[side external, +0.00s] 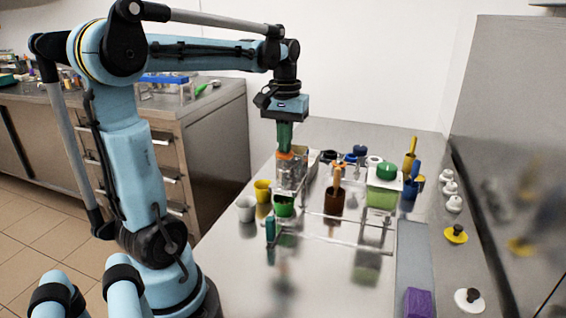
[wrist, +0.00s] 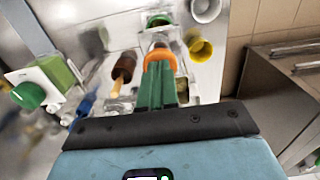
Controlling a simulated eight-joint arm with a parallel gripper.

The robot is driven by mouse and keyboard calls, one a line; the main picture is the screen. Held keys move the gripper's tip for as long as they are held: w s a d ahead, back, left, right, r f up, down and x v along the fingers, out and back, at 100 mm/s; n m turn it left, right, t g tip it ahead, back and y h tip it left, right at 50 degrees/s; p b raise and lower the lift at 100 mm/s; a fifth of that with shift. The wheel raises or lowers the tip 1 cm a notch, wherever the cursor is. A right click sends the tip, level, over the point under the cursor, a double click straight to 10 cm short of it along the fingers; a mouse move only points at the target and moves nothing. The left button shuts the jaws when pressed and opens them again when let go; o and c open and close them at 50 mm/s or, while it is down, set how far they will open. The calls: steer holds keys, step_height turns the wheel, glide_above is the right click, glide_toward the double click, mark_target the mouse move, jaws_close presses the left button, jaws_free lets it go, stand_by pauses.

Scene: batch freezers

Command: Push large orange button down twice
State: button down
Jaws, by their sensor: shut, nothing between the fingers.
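The large orange button (side external: 285,156) sits on top of a metallic cylindrical unit (side external: 289,175) left of the table's middle. In the wrist view the orange button (wrist: 160,56) shows just beyond my fingertips. My gripper (side external: 284,148) points straight down directly over it, with its green fingers together and nothing between them. In the wrist view the fingers of my gripper (wrist: 159,66) overlap the button's near part and hide some of it. The tips are at or very near the button's top; I cannot tell whether they touch or whether it is pressed.
A green button (side external: 387,169) tops a green container to the right. A brown cylinder (side external: 334,203) stands between. Yellow (side external: 262,191), white (side external: 246,208) and green (side external: 284,206) cups stand close to the unit. A clear rail (side external: 335,239) crosses in front.

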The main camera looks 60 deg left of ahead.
steer(key=shift+f, duration=0.8)
steer(key=shift+r, duration=0.1)
stand_by(0.3)
steer(key=shift+r, duration=1.8)
steer(key=shift+r, duration=0.1)
steer(key=shift+r, duration=2.4)
